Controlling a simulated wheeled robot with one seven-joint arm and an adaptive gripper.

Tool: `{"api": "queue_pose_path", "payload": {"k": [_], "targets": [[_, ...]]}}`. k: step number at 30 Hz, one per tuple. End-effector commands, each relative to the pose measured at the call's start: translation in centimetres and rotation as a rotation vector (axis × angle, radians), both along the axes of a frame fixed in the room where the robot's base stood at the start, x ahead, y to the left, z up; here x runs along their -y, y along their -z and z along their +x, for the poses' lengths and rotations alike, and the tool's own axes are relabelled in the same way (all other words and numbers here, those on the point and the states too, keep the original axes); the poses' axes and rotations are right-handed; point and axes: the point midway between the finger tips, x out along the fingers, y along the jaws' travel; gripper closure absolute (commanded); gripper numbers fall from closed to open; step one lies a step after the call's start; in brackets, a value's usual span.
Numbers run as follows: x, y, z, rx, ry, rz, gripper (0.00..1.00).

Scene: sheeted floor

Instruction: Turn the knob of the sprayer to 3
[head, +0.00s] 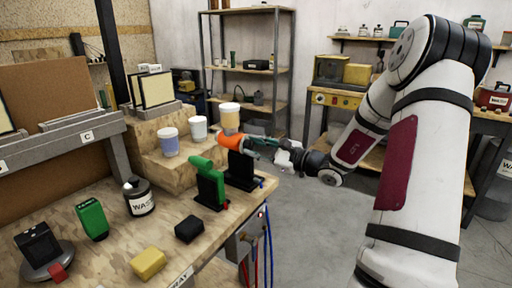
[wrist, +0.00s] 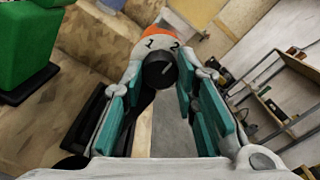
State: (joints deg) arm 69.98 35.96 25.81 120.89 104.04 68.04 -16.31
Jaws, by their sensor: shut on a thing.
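The orange sprayer (head: 232,142) stands in a black holder (head: 240,172) at the bench's right edge. In the wrist view its orange and white body (wrist: 160,33) carries the numbers 1 and 2. Its black round knob (wrist: 159,70) sits below them, with a short pale mark pointing up and right, roughly towards 2. A 3 cannot be seen; the right finger covers that side. My gripper (head: 262,147) reaches in from the right. Its teal fingers (wrist: 160,80) are shut on the knob, one on each side.
A green sprayer (head: 205,172) in its own black stand is close by on the left. Several tubs (head: 168,141) stand on a wooden step (head: 180,172) behind. A yellow block (head: 148,262) and black block (head: 189,229) lie in front. The floor (head: 310,230) right of the bench is clear.

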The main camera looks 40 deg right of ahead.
Motion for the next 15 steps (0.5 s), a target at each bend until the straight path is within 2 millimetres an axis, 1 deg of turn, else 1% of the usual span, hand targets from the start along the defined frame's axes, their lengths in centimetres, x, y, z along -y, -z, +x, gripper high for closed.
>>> {"api": "queue_pose_path", "payload": {"k": [15], "targets": [[-0.06,-0.23,-0.11,-0.112,-0.002,0.306,1.00]]}}
